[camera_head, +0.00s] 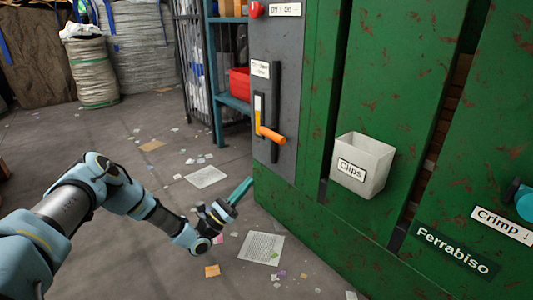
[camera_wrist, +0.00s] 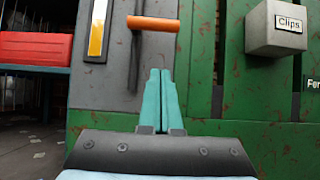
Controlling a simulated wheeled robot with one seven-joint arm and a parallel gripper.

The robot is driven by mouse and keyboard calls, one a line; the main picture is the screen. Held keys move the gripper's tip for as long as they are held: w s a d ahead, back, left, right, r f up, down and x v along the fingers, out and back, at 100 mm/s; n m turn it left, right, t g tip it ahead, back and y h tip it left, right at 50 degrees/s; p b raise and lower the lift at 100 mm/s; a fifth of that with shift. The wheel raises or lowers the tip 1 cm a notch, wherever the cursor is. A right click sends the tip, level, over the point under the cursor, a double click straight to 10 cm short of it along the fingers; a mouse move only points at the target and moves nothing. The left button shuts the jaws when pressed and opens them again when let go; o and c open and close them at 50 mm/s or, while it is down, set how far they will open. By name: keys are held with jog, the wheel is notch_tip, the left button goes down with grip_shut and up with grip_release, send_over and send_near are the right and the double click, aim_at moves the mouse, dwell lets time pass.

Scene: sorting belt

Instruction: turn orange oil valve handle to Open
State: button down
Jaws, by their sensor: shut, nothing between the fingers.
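The orange oil valve handle (camera_head: 271,134) is a short orange bar sticking out from a dark vertical lever on a grey panel fixed to a green machine. A yellow-and-white gauge strip (camera_head: 258,112) is beside the lever. My gripper (camera_head: 242,190) is below and left of the handle, apart from it, with its teal fingers shut and empty. In the wrist view the handle (camera_wrist: 153,23) is above the fingertips (camera_wrist: 160,75), and the gauge strip is to its left. The small label above the lever is too small to read surely.
A white Clips bin (camera_head: 362,166) juts from the green machine (camera_head: 325,215) right of the panel. A red button (camera_head: 257,10) is above the lever. A blue shelf with a red box (camera_head: 239,84) stands at left. Papers litter the open floor.

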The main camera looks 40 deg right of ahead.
jog(key=shift+d, duration=0.1)
jog(key=a+r+b+x, duration=0.1)
jog(key=b+x, duration=0.4)
jog(key=x, duration=0.7)
jog(key=shift+r, duration=0.9)
